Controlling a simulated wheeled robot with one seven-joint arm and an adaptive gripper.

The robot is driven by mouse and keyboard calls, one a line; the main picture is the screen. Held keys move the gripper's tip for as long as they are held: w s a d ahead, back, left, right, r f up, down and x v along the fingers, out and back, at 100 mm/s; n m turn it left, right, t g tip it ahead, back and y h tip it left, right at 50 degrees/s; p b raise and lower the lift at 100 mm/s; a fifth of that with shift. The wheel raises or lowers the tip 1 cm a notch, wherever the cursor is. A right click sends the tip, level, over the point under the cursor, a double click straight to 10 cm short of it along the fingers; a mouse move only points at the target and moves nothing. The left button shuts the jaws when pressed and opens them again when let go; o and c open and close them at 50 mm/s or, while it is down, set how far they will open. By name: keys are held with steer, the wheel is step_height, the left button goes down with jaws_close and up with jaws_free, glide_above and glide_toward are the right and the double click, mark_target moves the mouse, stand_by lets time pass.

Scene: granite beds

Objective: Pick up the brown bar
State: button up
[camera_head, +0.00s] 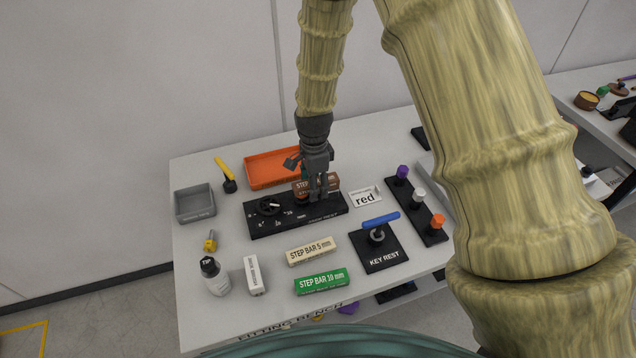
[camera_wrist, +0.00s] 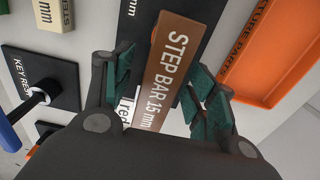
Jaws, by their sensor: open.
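The brown bar (camera_head: 301,188), marked "STEP BAR 15 mm", is at the black rest board (camera_head: 262,228) on the white bench; my gripper hides part of it in the head view. In the wrist view the brown bar (camera_wrist: 172,62) lies lengthwise between the two fingers. My gripper (camera_head: 319,197) is above the bar, fingers pointing down. In the wrist view my gripper (camera_wrist: 160,92) is open, with a finger on either side of the bar. I cannot tell whether the fingers touch it.
An orange tray (camera_head: 262,182) sits behind. A "red" card (camera_head: 365,197) and a black rack with coloured knobs (camera_head: 424,229) are to the right. The cream bar (camera_head: 311,251), green bar (camera_head: 322,282) and key rest (camera_head: 378,258) are in front. A grey bin (camera_head: 194,215) is left.

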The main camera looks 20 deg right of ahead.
steer(key=shift+s+r, duration=0.1)
steer(key=shift+w, duration=0.2)
steer(key=c, duration=1.1)
steer(key=shift+s, duration=0.1)
steer(key=shift+c, duration=0.6)
